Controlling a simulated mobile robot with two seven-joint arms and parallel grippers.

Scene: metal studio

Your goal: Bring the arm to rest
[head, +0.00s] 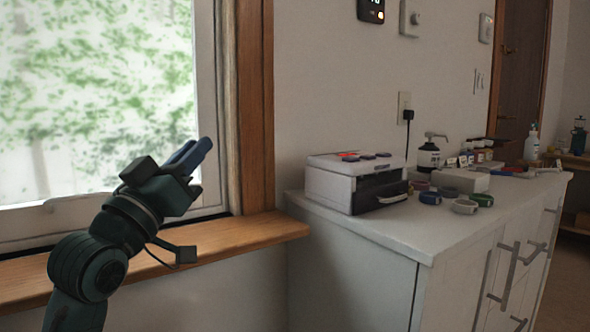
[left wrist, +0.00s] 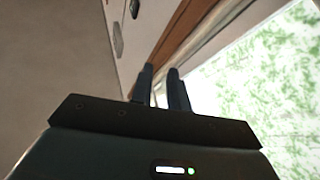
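My left arm comes in from the lower left in the head view, raised in front of the window. Its left gripper (head: 200,148) points up and to the right, above the wooden sill and apart from the cabinet. In the left wrist view the two dark fingers of the gripper (left wrist: 160,78) stand with a narrow gap between them and nothing in it. The fingers touch nothing that I can see. My right gripper is in neither view.
A wooden sill (head: 235,234) runs below the window (head: 90,90). To the right a white cabinet (head: 375,225) carries a white and black box (head: 335,185), a pump bottle (head: 429,155), several tape rolls and small bottles. The air between arm and cabinet is free.

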